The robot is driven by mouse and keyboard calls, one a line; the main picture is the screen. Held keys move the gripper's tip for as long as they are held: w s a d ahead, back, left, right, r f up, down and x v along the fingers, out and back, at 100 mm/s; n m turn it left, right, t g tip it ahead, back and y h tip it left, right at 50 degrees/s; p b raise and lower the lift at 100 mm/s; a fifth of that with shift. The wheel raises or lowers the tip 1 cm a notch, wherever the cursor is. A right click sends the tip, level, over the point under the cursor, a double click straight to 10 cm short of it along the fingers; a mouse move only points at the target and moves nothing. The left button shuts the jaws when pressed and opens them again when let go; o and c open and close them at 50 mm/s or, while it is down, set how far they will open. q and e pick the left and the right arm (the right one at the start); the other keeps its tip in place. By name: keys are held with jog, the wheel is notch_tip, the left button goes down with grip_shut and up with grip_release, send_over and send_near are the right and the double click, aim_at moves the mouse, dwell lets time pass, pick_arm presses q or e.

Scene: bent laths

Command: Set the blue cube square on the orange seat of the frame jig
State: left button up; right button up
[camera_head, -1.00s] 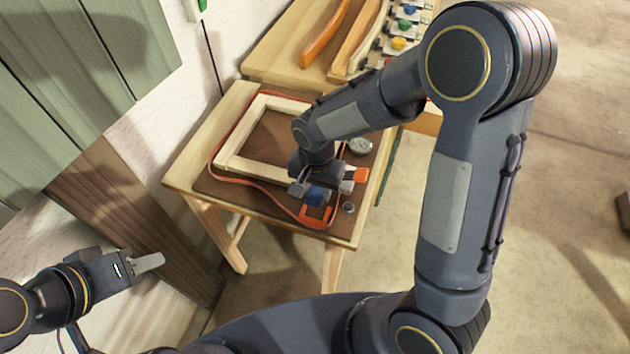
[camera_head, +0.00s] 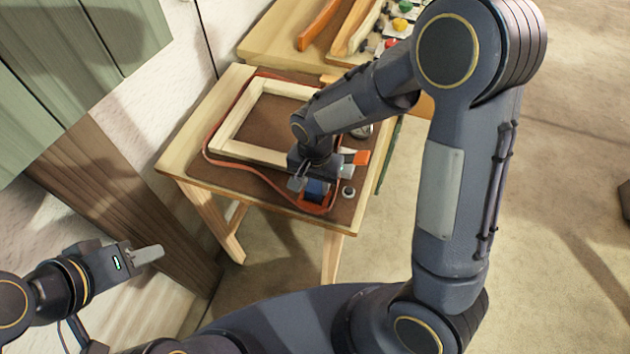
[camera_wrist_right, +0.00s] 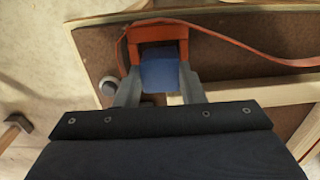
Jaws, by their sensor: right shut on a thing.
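The blue cube (camera_head: 316,188) is between the fingers of my right gripper (camera_wrist_right: 160,78), which is shut on it. The orange seat (camera_wrist_right: 158,31) is a U-shaped piece by the near edge of the table; it also shows in the head view (camera_head: 322,209). In the right wrist view the cube (camera_wrist_right: 160,73) overlaps the seat's opening. Whether it touches the seat's floor is hidden. The frame jig's pale wooden frame (camera_head: 228,127) lies behind, partly covered by my right arm. My left gripper (camera_head: 148,254) is empty, away from the table at lower left; its finger gap is unclear.
A red-orange strap (camera_head: 208,139) loops around the frame on the brown-topped table (camera_head: 170,160). A small round knob (camera_wrist_right: 108,86) stands beside the seat. A second table (camera_head: 262,50) behind holds bent laths (camera_head: 323,25) and coloured knobs. A wooden panel stands at left.

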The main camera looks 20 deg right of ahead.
jog(key=shift+f+b, duration=0.5)
jog(key=shift+f, duration=0.1)
jog(key=o, duration=1.1)
jog(key=shift+c, duration=0.2)
jog(key=shift+r, duration=0.15)
notch_tip(320, 180, up, 7)
jog(key=shift+f, duration=0.1)
jog(key=shift+r, duration=0.5)
jog(key=s+d+r+n+t+y, duration=0.2)
jog(key=s+d+r, duration=0.2)
jog(key=s, duration=0.4)
jog(key=s+d+r+n+t+y, duration=0.1)
jog(key=s+d+r+n+t, duration=0.2)
jog(key=s, duration=0.5)
jog(key=shift+s+d+r+t+y, duration=0.15)
jog(key=shift+d+r+t+y, duration=0.2)
jog(key=shift+d+r, duration=0.55)
